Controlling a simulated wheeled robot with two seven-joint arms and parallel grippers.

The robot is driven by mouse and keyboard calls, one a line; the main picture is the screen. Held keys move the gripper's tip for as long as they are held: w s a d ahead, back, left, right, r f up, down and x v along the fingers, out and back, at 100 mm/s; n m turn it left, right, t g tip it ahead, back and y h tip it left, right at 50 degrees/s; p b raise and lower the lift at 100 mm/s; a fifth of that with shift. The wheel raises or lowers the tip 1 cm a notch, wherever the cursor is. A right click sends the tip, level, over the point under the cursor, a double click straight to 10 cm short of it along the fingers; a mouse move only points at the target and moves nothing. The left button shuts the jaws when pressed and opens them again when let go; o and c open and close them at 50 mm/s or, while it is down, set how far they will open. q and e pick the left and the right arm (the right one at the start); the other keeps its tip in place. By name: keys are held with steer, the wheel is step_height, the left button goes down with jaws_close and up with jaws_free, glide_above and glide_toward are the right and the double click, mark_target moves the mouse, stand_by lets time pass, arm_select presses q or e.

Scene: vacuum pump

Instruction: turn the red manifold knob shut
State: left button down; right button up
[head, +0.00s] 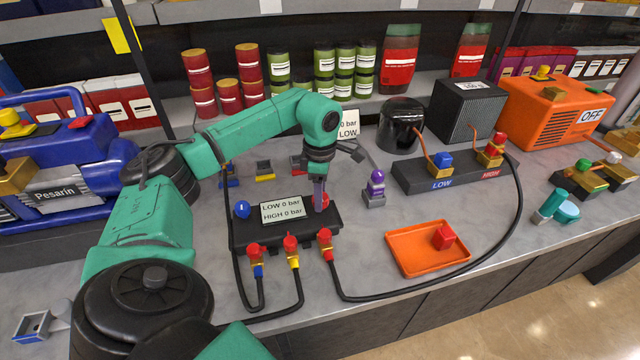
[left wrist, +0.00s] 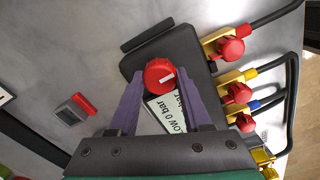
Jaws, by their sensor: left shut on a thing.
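The black manifold (head: 240,232) sits on the grey counter, with a display reading LOW 0 bar and HIGH 0 bar. Its red knob (left wrist: 160,76) shows in the left wrist view with a white mark on its face; in the head view my gripper mostly hides it. My left gripper (head: 319,198) points down over the right end of the manifold. In the left wrist view its purple fingers (left wrist: 159,88) are shut on the red knob, one on each side. A blue knob (head: 242,209) is at the manifold's left end. My right gripper is not in view.
Black hoses (head: 375,298) run from the manifold's front fittings, one curving round an orange tray (head: 408,263) holding a red block. A purple-topped item (head: 376,184) stands right of the manifold. LOW and HIGH fittings (head: 464,180) are farther right.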

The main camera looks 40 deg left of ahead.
arm_select(q)
steer(key=shift+r+m, duration=0.1)
steer(key=shift+m, duration=0.3)
steer(key=shift+c, duration=1.7)
jaws_free()
step_height(320, 180, up, 15)
steer(key=p, duration=0.1)
steer(key=shift+f+p, duration=0.2)
steer(key=shift+p, duration=0.2)
steer(key=shift+f, duration=0.1)
